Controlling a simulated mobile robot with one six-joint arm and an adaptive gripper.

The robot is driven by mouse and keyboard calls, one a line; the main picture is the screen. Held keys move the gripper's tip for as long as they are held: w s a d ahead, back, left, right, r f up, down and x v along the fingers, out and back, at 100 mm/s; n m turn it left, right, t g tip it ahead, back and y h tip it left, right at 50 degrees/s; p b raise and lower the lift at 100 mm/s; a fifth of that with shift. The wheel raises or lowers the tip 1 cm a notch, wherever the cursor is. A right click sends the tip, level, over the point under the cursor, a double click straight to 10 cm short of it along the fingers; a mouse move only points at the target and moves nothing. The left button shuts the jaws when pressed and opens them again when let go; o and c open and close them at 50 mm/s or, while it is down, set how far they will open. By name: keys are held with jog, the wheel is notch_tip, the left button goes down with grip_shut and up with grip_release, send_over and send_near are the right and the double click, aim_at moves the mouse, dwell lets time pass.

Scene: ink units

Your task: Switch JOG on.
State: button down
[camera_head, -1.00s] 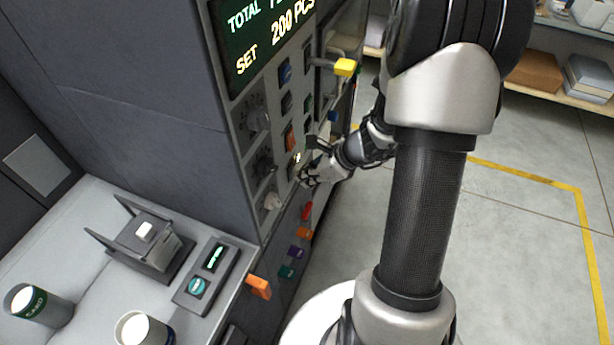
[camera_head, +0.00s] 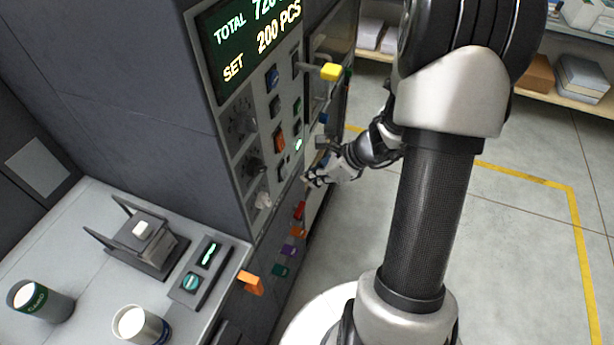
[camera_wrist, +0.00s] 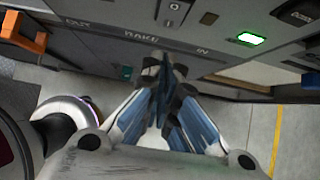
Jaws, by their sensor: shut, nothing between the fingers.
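The control panel (camera_head: 255,135) is on the front of the grey machine in the head view, with several switches and knobs. I cannot read a JOG label in either view. A small lamp (camera_head: 298,145) glows on the panel; a lit green-white lamp (camera_wrist: 250,39) shows at the upper right of the wrist view. A rocker switch (camera_wrist: 172,12) stands at the top of the wrist view, beyond the fingertips. My gripper (camera_head: 310,180) is beside the panel's lower right part. Its fingers (camera_wrist: 165,70) are together and empty, and appear just short of the panel's lower edge.
A yellow-ended handle (camera_head: 331,72) sticks out at the panel's upper right. Coloured tabs (camera_head: 290,250) and an orange handle (camera_head: 251,283) project lower down. A counter with a small device (camera_head: 200,270) and two cups (camera_head: 140,325) is at left. Open floor lies right.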

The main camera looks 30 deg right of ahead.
jog(key=p+v, duration=0.2)
jog(key=v, duration=0.7)
jog(key=shift+r+p, duration=0.25)
jog(key=shift+p, duration=0.15)
jog(key=shift+w, duration=0.1)
